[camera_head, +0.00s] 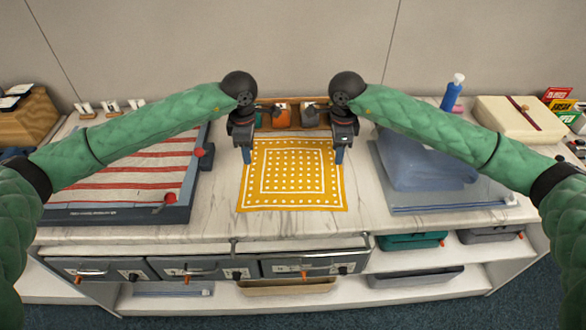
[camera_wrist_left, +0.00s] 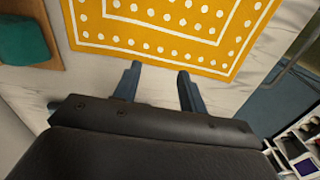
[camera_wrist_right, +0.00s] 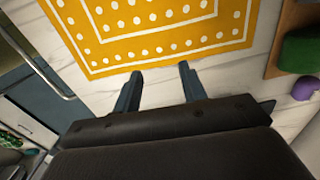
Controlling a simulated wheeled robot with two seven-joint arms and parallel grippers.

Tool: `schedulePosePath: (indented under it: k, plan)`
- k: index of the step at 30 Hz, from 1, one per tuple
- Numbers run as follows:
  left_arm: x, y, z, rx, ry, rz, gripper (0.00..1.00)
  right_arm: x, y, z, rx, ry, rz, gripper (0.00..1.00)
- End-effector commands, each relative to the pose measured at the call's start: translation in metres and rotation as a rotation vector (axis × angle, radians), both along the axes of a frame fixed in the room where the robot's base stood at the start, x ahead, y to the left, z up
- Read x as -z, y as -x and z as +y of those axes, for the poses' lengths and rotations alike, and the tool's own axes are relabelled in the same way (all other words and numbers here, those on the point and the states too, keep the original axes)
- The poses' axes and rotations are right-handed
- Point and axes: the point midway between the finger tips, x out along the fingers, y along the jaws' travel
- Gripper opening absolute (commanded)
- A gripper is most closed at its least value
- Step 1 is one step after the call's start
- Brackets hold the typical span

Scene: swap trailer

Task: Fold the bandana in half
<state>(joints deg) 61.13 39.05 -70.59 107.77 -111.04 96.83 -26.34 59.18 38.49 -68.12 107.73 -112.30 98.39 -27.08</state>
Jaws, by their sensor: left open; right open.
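A yellow bandana (camera_head: 291,199) with white dots and white border lines lies flat and spread out on the white marble counter. It also shows in the left wrist view (camera_wrist_left: 165,38) and in the right wrist view (camera_wrist_right: 165,48). My left gripper (camera_head: 246,156) is open and empty at the far left corner of the bandana. My right gripper (camera_head: 339,156) is open and empty at the far right corner. In both wrist views the fingertips sit just outside the cloth's edge, with bare marble between the fingers.
A red-and-white striped cloth on a dark tray (camera_head: 110,215) lies to the left. A blue folded cloth (camera_head: 425,170) on a board lies to the right. A wooden rack (camera_head: 290,117) stands behind the bandana. Bare marble (camera_head: 290,222) lies in front, above grey drawers (camera_head: 200,267).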

Motion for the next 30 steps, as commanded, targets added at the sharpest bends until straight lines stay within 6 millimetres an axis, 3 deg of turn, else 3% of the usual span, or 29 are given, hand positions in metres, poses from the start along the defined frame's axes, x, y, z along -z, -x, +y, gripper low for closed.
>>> schedulePosePath:
  k: [6,12,27,30]
  plan:
    - [0.033,0.000,0.000,0.000,0.000,0.003,0.42,0.033,0.000,0.000,0.001,-0.001,0.003,0.42]
    - [0.051,0.000,0.000,0.000,0.001,0.001,0.42,0.051,0.000,0.000,0.001,-0.001,0.001,0.42]
    - [0.058,0.000,0.000,0.000,0.001,0.000,0.42,0.058,0.000,0.000,0.001,-0.001,0.000,0.42]
    - [0.057,0.000,0.000,0.000,0.001,0.001,0.34,0.057,0.000,0.000,0.001,-0.001,0.001,0.34]
